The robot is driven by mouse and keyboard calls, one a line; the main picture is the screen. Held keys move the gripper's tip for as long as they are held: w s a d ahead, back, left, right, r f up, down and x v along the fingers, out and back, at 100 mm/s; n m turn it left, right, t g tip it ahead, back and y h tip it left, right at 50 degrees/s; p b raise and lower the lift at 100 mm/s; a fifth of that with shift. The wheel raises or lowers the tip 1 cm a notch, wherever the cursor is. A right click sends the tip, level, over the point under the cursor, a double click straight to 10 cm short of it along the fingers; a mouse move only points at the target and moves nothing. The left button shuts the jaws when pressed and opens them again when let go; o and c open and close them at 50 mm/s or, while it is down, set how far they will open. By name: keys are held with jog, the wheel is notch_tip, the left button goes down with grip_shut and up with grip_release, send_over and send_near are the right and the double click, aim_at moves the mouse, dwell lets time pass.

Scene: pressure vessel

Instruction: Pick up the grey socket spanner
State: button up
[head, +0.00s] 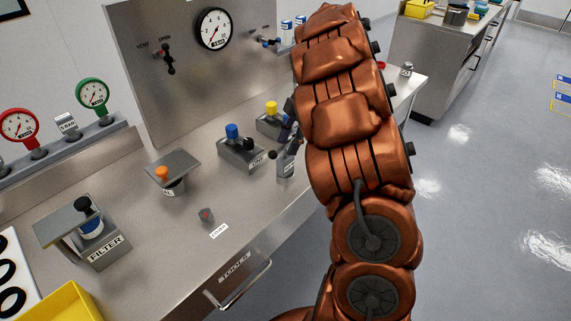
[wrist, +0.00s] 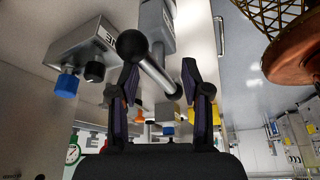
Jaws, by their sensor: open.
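A grey metal rod with a black ball end, which looks like the grey socket spanner (wrist: 155,73), sits at a grey upright holder (wrist: 156,22) in the wrist view. The rod runs slantwise across the gap between my fingers. My gripper (wrist: 160,73) is open, with one dark finger on each side of the rod; I cannot tell whether either touches it. In the head view the black ball of the spanner (head: 275,157) shows beside the holder (head: 286,168), at the bench's front edge. My gripper (head: 290,133) is just above, partly hidden by my arm.
A block with a blue cap (head: 240,152) stands close left of the holder, and a yellow-capped block (head: 271,124) stands behind. An orange-knobbed fixture (head: 172,172) and a filter block (head: 95,240) are further left. The gauge panel (head: 190,70) rises behind. Floor at right is clear.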

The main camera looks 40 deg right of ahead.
aim_at(285, 162)
jog(key=shift+p+x, duration=0.45)
jog(key=shift+x, duration=1)
jog(key=shift+d, duration=0.1)
jog(key=shift+c, duration=0.2)
jog(key=shift+s, duration=0.1)
grip_shut()
jog(key=shift+f, duration=0.1)
